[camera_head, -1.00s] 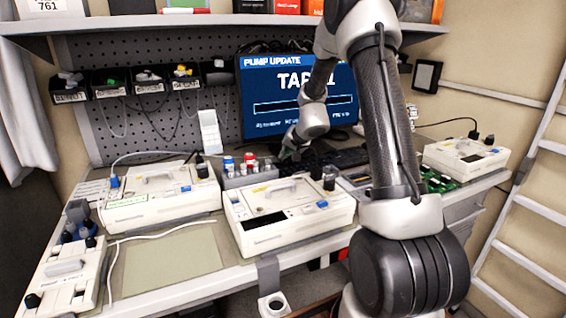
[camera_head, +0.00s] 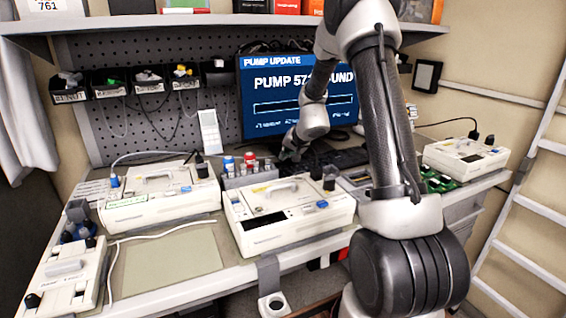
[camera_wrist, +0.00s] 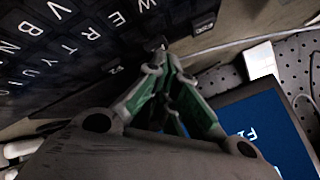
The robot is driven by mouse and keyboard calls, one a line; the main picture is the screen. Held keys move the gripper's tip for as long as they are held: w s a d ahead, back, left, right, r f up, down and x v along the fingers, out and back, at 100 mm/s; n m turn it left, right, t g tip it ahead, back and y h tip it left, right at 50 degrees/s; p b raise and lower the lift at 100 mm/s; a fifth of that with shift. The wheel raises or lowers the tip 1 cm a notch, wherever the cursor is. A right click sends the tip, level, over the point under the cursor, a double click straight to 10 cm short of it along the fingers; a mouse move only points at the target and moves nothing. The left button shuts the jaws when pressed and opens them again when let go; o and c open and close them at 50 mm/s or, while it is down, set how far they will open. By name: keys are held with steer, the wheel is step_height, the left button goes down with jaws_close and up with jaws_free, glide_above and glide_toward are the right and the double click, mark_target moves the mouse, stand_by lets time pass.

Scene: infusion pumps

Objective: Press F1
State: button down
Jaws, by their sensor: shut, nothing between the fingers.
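The black keyboard (camera_head: 345,157) lies on the bench in front of the monitor (camera_head: 262,98), partly hidden by my arm. In the wrist view the keyboard (camera_wrist: 75,50) fills the upper left, with white letters such as W, E, R, T, Y showing. My gripper (camera_wrist: 160,52) is shut and empty, its fingertips at the keyboard's edge by a small dark key. I cannot tell whether they touch it, and the F1 label is not readable. In the head view my gripper (camera_head: 288,154) is small at the keyboard's left end. The monitor reads "PUMP UPDATE" and "PUMP 57", then text partly hidden by my arm.
A white pump (camera_head: 285,222) stands on the bench in front of the keyboard, another pump (camera_head: 150,208) to its left and a third (camera_head: 465,158) at the right. A rack of small bottles (camera_head: 245,175) stands close left of my gripper. A green circuit board (camera_head: 438,182) lies right.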

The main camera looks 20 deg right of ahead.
steer(key=shift+r, duration=0.65)
steer(key=shift+r, duration=2.5)
